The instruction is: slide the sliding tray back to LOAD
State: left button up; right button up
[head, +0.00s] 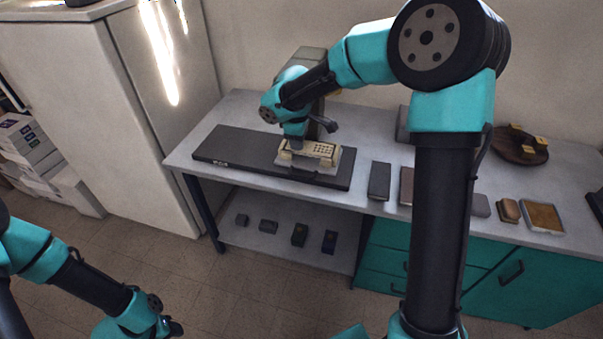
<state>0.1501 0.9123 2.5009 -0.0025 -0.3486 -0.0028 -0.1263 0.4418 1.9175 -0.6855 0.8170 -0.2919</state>
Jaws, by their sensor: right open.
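The sliding tray (348,158) is a pale plate carrying a cream block with rows of small holes (322,150). It sits on the right half of a long dark rail board (235,148). The board's left end is bare, with small white lettering on its front edge too small to read. My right gripper (297,146) is open, pointing down at the left part of the cream block. Whether it touches is unclear, and its fingertips are partly hidden. My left gripper (174,329) is low at the left, away from the table; its jaws are not clear.
A grey machine head (305,58) stands behind the tray. Dark and brown flat pieces (379,181) lie right of the board. A round brown board with yellow pieces (521,146) is at the back right. Several small dark blocks (299,235) sit on the lower shelf.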

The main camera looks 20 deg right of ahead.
aim_at(302, 175)
jog(key=shift+f, duration=0.15)
jog(key=f, duration=0.5)
jog(key=w+d+f, duration=0.1)
jog(key=f, duration=0.5)
jog(key=w+d+f, duration=0.1)
jog(key=f, duration=0.5)
jog(key=shift+w, duration=0.2)
jog(key=shift+c, duration=0.2)
grip_shut()
